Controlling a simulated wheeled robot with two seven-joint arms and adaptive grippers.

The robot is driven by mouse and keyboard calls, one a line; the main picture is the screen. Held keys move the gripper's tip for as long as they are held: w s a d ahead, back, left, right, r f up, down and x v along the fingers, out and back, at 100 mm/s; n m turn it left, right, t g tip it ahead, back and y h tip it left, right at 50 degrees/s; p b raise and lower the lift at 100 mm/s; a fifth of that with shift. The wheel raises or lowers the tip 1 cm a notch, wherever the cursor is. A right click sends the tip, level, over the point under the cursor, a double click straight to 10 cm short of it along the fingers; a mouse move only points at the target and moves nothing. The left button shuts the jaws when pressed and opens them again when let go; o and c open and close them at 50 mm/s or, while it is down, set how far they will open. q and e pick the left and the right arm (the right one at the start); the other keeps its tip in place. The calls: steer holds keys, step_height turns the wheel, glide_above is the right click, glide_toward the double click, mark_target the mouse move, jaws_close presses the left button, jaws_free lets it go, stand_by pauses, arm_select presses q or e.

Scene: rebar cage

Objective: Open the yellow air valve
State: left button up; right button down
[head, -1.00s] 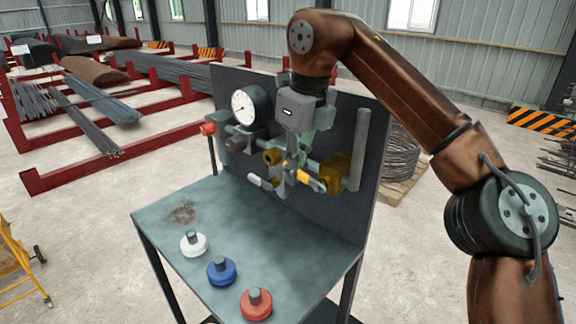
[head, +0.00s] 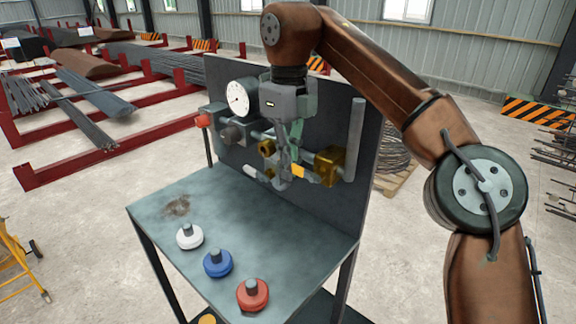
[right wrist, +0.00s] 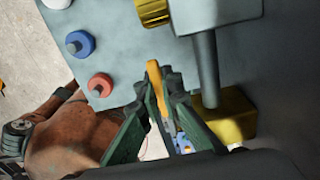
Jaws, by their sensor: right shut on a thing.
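The yellow valve handle (head: 299,172) shows as a short yellow piece beside the brass valve body (head: 330,165) on the upright panel. In the right wrist view the yellow handle (right wrist: 157,88) lies between the fingertips. My right gripper (head: 284,168) is shut on the handle, and its fingers hide part of it. In the right wrist view the gripper (right wrist: 163,92) has its green fingers closed around the handle, beside the pipe and brass body (right wrist: 232,118). My left gripper is not in view.
A pressure gauge (head: 241,98) and a red knob (head: 203,120) sit left of my gripper. White (head: 190,237), blue (head: 218,264) and red (head: 252,295) round knobs stand on the table (head: 160,215). A grey vertical pipe (head: 355,140) rises right of the valve.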

steer(key=c, duration=2.1)
jaws_free()
steer(key=shift+w+f, duration=0.1)
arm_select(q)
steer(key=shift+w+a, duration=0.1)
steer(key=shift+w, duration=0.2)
